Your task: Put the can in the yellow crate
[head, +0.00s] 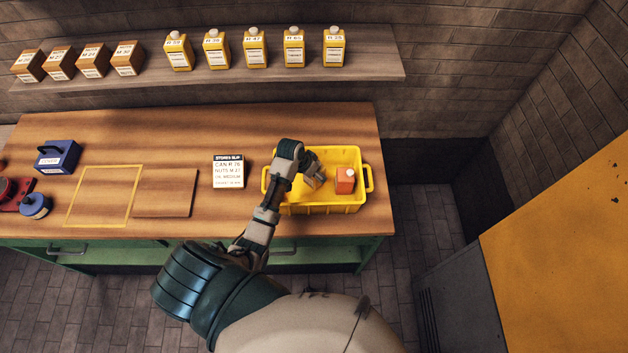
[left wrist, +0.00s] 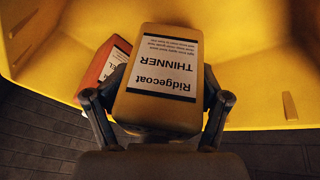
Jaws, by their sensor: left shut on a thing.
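My left gripper (head: 313,172) is over the yellow crate (head: 318,209) on the bench. In the left wrist view the left gripper (left wrist: 156,98) is shut on a yellow can (left wrist: 150,110) with a white label reading "Ridgecoat THINNER". One finger is on each side of the can. The crate's yellow wall (left wrist: 262,75) lies behind and around it. I cannot tell whether the can touches the crate's floor. An orange-red can (head: 345,182) stands inside the crate, right of the gripper; it shows partly behind the held can in the left wrist view (left wrist: 104,72). My right gripper is not in view.
A stores slip (head: 229,171) stands left of the crate, with a wooden panel (head: 165,193) and a yellow outline (head: 104,196) further left. A blue box (head: 58,157) is at far left. Several yellow cans (head: 255,50) and brown boxes (head: 94,61) line the shelf (head: 372,62).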

